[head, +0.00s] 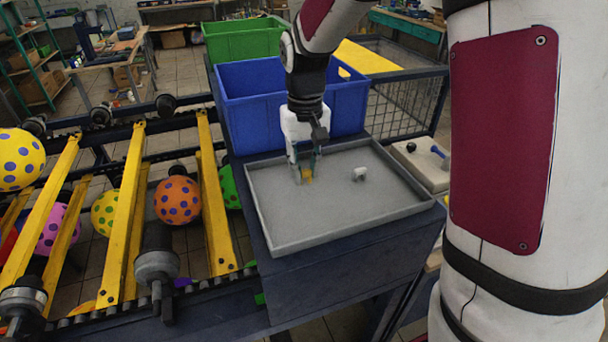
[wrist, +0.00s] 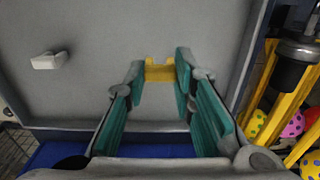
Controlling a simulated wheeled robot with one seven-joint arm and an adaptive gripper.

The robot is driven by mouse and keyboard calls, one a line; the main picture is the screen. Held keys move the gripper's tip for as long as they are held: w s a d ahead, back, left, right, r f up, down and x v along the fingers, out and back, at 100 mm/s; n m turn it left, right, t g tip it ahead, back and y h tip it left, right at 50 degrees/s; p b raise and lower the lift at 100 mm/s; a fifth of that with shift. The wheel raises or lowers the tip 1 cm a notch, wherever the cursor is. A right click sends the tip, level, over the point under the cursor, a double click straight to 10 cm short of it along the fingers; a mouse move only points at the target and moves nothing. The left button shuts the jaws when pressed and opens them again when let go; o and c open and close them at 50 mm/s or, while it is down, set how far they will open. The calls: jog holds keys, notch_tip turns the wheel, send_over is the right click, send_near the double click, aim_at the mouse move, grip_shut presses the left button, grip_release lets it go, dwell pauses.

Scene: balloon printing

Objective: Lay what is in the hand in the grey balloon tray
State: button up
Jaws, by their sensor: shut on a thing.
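The grey balloon tray (head: 340,228) is a shallow rimmed tray on a dark bench; its floor (wrist: 60,95) fills most of the wrist view. My gripper (head: 304,174) points down over the left back part of the tray. In the wrist view its teal fingers (wrist: 160,78) are shut on a small yellow piece (wrist: 160,70), which also shows in the head view (head: 308,176). The piece is low over the tray floor; I cannot tell whether it touches. A small white piece (head: 360,174) lies in the tray to the right, also in the wrist view (wrist: 48,61).
A blue crate (head: 245,105) stands right behind the tray, with a green crate (head: 240,42) beyond. A rack with yellow bars (head: 207,200) and spotted balloons (head: 177,200) is at the left. A pale board (head: 425,165) lies at right. The tray's front is clear.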

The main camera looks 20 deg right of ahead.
aim_at(306, 170)
jog(key=shift+d+f+p, duration=0.1)
jog(key=shift+f+p, duration=0.4)
jog(key=shift+f, duration=1.3)
jog(key=shift+f, duration=0.15)
jog(key=o, duration=1)
jog(key=shift+o, duration=0.2)
